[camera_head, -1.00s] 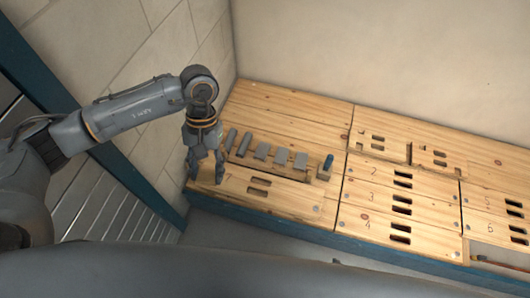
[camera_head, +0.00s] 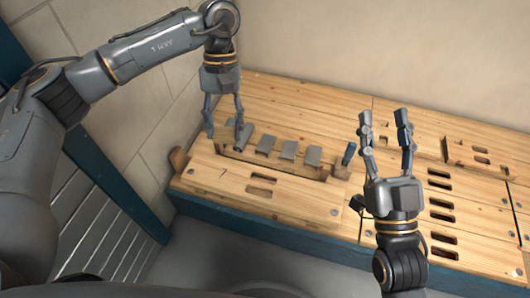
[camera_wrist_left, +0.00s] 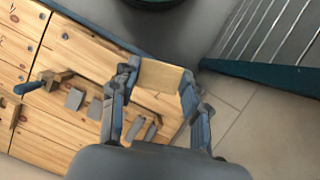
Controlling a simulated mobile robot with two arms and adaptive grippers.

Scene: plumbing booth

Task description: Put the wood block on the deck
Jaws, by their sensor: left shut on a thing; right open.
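My left gripper (camera_head: 223,132) is shut on the wood block (camera_wrist_left: 162,75), a pale piece that spans the gap between its fingers in the left wrist view. In the head view the block blends with the wood behind it and is hard to make out. This gripper hangs fingers down over the left part of the wooden deck (camera_head: 290,102), near the left end of the tool row. I cannot tell whether the block touches the deck. My right gripper (camera_head: 384,117) is open and empty, fingers up, in front of the deck's middle.
Several grey flat pieces (camera_head: 288,149) stand in a row in a wooden rack, with a blue-handled tool (camera_head: 349,153) at its right end. Numbered panels with slots (camera_head: 440,204) lie to the right. A tiled wall (camera_head: 165,130) bounds the left. The back deck strip is clear.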

